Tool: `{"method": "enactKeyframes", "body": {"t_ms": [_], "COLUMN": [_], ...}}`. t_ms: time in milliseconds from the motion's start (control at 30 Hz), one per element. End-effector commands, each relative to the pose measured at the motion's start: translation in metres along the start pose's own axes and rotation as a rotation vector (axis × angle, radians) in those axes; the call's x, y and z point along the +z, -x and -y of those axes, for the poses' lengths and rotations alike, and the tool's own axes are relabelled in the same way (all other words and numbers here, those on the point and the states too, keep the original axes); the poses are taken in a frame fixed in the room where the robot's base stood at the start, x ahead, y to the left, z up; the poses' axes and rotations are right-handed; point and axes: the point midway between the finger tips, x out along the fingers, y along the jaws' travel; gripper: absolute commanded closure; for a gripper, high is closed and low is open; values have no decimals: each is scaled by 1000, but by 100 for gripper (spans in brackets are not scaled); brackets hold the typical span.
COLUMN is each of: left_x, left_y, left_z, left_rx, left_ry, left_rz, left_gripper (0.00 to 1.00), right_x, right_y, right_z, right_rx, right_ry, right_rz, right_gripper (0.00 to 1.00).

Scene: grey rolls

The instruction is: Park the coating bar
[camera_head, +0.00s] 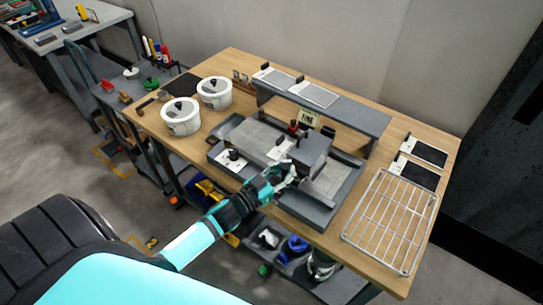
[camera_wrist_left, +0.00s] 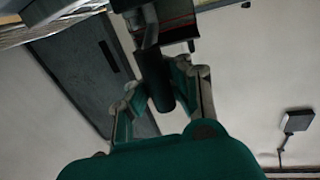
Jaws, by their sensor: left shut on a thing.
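The coating machine (camera_head: 285,214) is a grey flat unit in the middle of the wooden table. A dark grey block (camera_head: 314,149), seemingly the coating bar's carriage, spans its bed. My left gripper (camera_head: 285,176) is at the front end of this block. In the left wrist view, my left gripper's fingers (camera_wrist_left: 163,98) close from both sides on a dark round handle (camera_wrist_left: 159,82). The handle joins a dark part with a thin red line (camera_wrist_left: 178,22) above it. The bar itself is largely hidden, and I cannot tell its seating. My right gripper is out of view.
A raised grey shelf (camera_head: 345,117) stands behind the machine. A wire rack (camera_head: 391,222) and dark panels (camera_head: 414,174) occupy the right. A tool cart (camera_head: 130,95) stands beyond the table's left edge.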

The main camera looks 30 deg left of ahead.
Motion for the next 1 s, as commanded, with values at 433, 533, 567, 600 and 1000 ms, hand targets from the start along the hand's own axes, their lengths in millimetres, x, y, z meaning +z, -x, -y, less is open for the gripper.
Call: {"method": "enactKeyframes", "body": {"t_ms": [433,533,567,600,1000], "left_x": [8,8,8,9,9], "left_y": [-12,-12,-12,-13,-13], "left_z": [-82,-87,-88,-88,-88], "left_rx": [5,5,5,5,5], "left_ry": [8,6,6,5,5], "left_rz": [16,17,17,17,17], "left_gripper": [100,100,100,100,79], "right_x": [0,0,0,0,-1], "right_y": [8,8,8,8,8], "right_z": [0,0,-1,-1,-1], "right_rx": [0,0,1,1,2], "right_ry": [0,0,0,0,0], "right_rz": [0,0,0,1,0], "right_gripper": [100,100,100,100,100]}}
